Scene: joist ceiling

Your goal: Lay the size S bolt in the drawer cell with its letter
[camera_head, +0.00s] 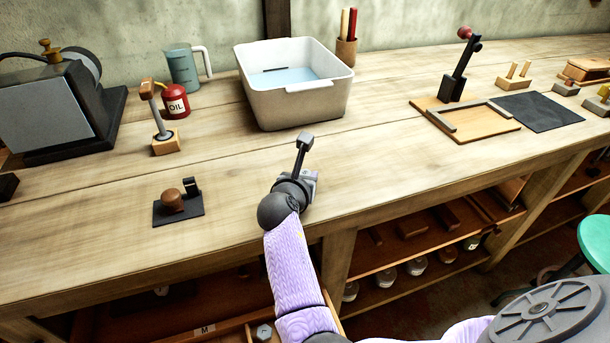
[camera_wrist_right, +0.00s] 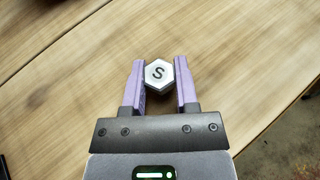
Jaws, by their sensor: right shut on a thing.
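The size S bolt (camera_wrist_right: 158,75) has a pale grey hexagonal head with a black S facing the right wrist camera. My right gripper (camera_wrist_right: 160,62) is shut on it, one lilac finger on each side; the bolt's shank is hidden. In the head view my right gripper (camera_head: 311,179) is over the front part of the bench, left of the middle, where I cannot make out the bolt clearly. An open drawer with an M label (camera_head: 204,330) shows at the bottom edge, below the bench. A grey hexagonal bolt (camera_head: 264,332) lies in it. No S label shows. My left gripper is out of view.
On the bench (camera_head: 390,180), a dark plate with a brown knob (camera_head: 173,201) lies left of my gripper. A white basin (camera_head: 298,100) stands behind it. A wooden board with a frame (camera_head: 465,125) is at right. A green stool (camera_head: 596,240) stands beyond the bench's front edge.

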